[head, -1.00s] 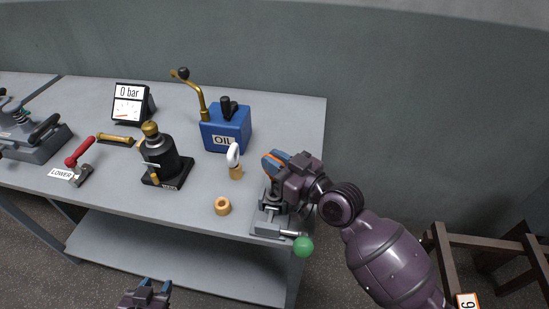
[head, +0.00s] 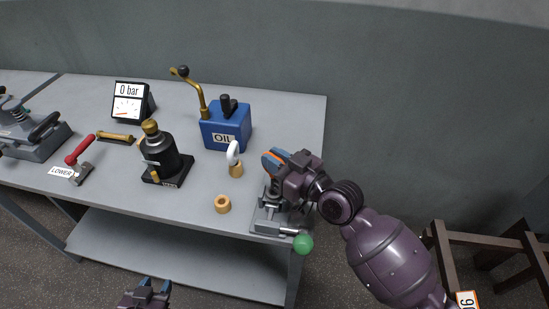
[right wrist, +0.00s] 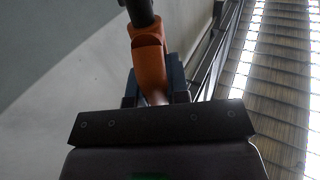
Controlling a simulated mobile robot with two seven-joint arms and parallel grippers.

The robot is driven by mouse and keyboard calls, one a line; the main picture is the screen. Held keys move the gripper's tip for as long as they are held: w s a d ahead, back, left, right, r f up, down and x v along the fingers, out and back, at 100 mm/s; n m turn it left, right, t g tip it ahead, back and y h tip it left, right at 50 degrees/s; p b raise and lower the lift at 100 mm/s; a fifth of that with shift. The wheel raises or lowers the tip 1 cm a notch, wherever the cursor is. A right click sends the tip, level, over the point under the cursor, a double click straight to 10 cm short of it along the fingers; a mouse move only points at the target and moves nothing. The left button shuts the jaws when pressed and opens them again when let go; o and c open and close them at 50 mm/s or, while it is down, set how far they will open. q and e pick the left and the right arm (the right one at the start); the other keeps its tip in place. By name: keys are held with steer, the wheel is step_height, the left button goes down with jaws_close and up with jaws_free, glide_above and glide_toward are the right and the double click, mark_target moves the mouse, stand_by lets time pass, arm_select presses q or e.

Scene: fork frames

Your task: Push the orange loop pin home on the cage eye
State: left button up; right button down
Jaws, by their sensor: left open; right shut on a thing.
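My right gripper (head: 275,161) is shut on the orange loop pin (right wrist: 149,65), above the grey clamp at the right end of the bench. In the right wrist view the pin stands up between the blue fingers. A dark rounded part (right wrist: 139,10) meets the pin's far end; I cannot tell whether it is the cage eye. In the head view only a little orange shows at the fingers, and the gripper hides the eye and how deep the pin sits. My left gripper (head: 155,287) is open and empty at the bottom edge, in front of the bench.
The grey clamp (head: 266,221) has a green knob (head: 303,243). A brass ring (head: 223,204), a padlock-like piece (head: 235,168), a blue oil pump (head: 226,133), a black jack (head: 165,160) and a gauge (head: 128,101) stand on the bench. A brown frame (head: 480,235) stands at right.

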stand_by(0.8)
stand_by(0.4)
steer(key=shift+f+b, duration=0.35)
steer(key=shift+f, duration=0.4)
steer(key=shift+f+b, duration=0.3)
steer(key=shift+f, duration=0.1)
steer(key=shift+f, duration=0.45)
steer(key=shift+f+b, duration=0.3)
steer(key=shift+b, duration=0.15)
